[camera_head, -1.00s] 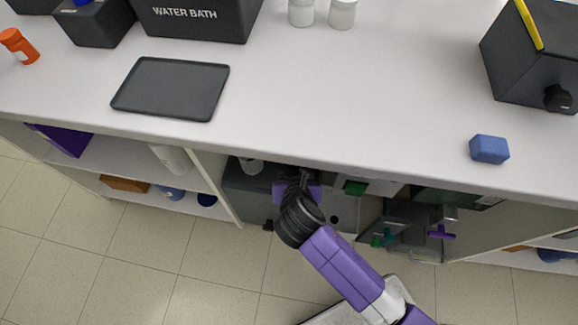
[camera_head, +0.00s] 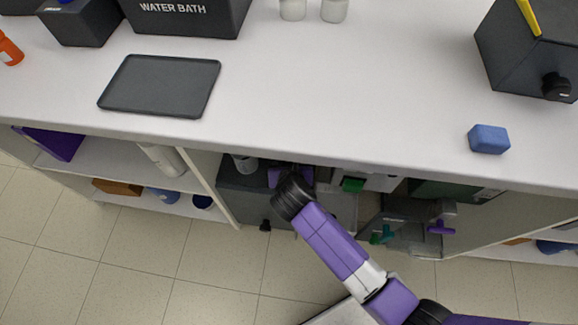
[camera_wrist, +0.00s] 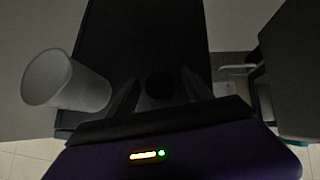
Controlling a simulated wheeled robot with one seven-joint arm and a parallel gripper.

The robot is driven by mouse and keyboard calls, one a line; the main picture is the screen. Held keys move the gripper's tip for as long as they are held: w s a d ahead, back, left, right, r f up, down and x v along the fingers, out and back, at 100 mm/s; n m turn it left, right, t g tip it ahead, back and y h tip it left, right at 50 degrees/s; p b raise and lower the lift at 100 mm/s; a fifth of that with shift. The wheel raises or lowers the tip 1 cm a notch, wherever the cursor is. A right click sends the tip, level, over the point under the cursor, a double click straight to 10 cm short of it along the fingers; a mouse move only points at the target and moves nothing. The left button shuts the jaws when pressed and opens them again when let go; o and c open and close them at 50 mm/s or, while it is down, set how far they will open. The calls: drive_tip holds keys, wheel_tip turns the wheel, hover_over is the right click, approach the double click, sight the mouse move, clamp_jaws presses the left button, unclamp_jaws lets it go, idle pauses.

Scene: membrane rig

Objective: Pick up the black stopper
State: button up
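The black stopper (camera_wrist: 160,85) shows in the wrist view as a dark round shape, hard to make out in the shade. It lies between the two fingers of my gripper (camera_wrist: 158,82), which stand apart with a gap on each side of it. I cannot tell its height relative to the fingertips. In the head view my gripper reaches into the recess under the bench; its purple body (camera_head: 292,177) partly shows, and the bench edge and my wrist hide the fingers and the stopper.
A pale cup (camera_wrist: 65,80) stands close left of my fingers. A grey box (camera_head: 240,195) is below the bench edge, with a green block (camera_head: 352,185) to the right. A dark block (camera_wrist: 295,70) stands right. The bench top (camera_head: 330,95) lies above, with a tray (camera_head: 160,86).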

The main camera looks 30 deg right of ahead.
drive_tip(key=c, duration=1)
drive_tip(key=shift+c, duration=0.2)
drive_tip(key=shift+r, duration=0.4)
wheel_tip(320, 180, up, 3)
drive_tip(key=shift+r+p, duration=0.15)
drive_tip(key=shift+p, duration=0.55)
drive_tip(key=s+a, duration=0.3)
drive_tip(key=s, duration=0.5)
drive_tip(key=s+a, duration=0.4)
drive_tip(key=s, duration=0.4)
drive_tip(key=shift+s+a+f+p, duration=0.15)
drive_tip(key=shift+a+f+p, duration=0.1)
drive_tip(key=shift+f+p, duration=0.1)
